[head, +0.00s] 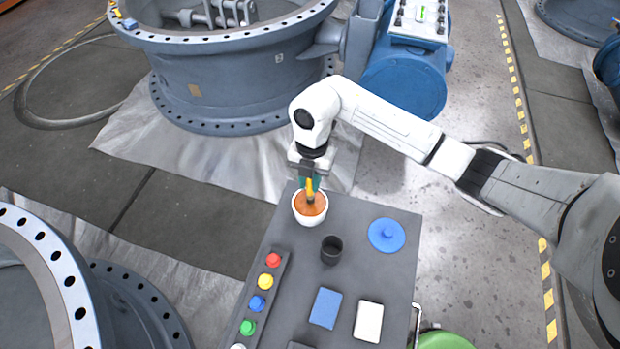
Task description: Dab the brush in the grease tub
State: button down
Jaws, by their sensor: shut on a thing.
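My gripper (309,181) points down above the far end of the dark grey cart top. It is shut on the brush (310,188), which shows a yellow part and a dark ferrule or tip below the jaws. The grease tub (299,219) is a round white tub with orange-brown grease (304,206) inside. The brush's lower end is over or in the grease; from this angle I cannot tell how deep it sits. Part of the brush is hidden by the jaws.
On the cart (345,205) stand a black cup (331,250), a round blue lid (386,235), a blue pad (325,308), a white pad (368,321) and a rack of coloured knobs (262,290). A large grey valve (215,85) stands behind. Bare cart top lies right of the tub.

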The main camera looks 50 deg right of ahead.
jog(key=shift+f, duration=0.6)
dwell(2.1)
jog(key=shift+r, duration=0.1)
notch_tip(320, 180, up, 7)
jog(key=p, duration=0.6)
jog(key=shift+p, duration=0.3)
dwell(0.6)
